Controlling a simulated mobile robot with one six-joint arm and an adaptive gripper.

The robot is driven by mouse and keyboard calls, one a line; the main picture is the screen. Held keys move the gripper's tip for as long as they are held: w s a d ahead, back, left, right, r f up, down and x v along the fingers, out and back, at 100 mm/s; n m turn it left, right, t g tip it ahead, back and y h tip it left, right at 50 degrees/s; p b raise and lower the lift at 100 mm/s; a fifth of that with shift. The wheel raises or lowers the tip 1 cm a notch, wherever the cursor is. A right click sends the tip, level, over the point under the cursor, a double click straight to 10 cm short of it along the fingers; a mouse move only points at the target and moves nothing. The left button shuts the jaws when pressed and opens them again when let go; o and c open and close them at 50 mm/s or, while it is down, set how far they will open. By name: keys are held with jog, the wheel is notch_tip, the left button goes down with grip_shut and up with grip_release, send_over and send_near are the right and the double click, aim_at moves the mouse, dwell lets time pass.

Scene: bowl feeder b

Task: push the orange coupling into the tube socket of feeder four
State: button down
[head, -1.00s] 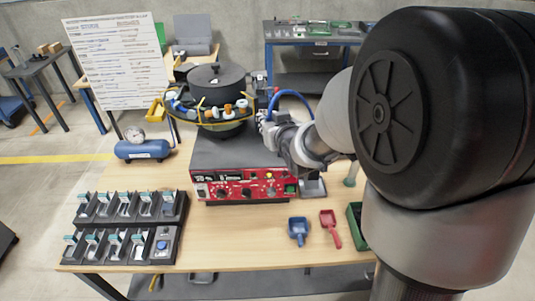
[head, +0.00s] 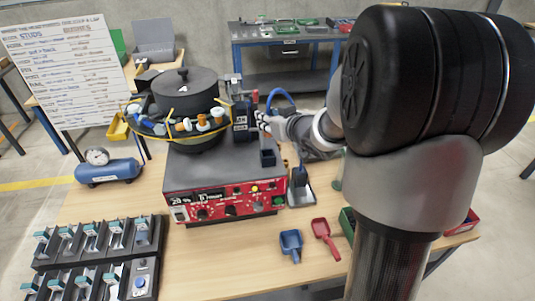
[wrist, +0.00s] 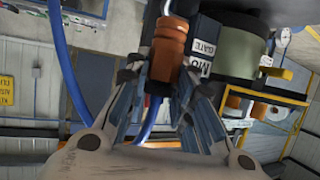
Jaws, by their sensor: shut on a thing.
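The orange coupling (wrist: 169,45) shows in the wrist view between the fingers of my gripper (wrist: 158,80), which is shut on it. A blue tube runs past it on the left, and a piece of blue tube shows below it. In the head view my gripper (head: 264,122) is at the right side of the feeder bowl (head: 187,95), close to a dark upright block (head: 242,120). The coupling cannot be made out there.
The red control box (head: 225,205) stands under the bowl. A blue tube (head: 283,95) arches above my gripper. A blue air tank (head: 108,172), dark trays (head: 100,245) and blue (head: 291,243) and red (head: 325,238) scoops are on the table.

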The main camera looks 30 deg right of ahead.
notch_tip(320, 180, down, 10)
jog(key=b, duration=0.3)
jog(key=shift+r+b, duration=0.25)
jog(key=shift+b, duration=0.1)
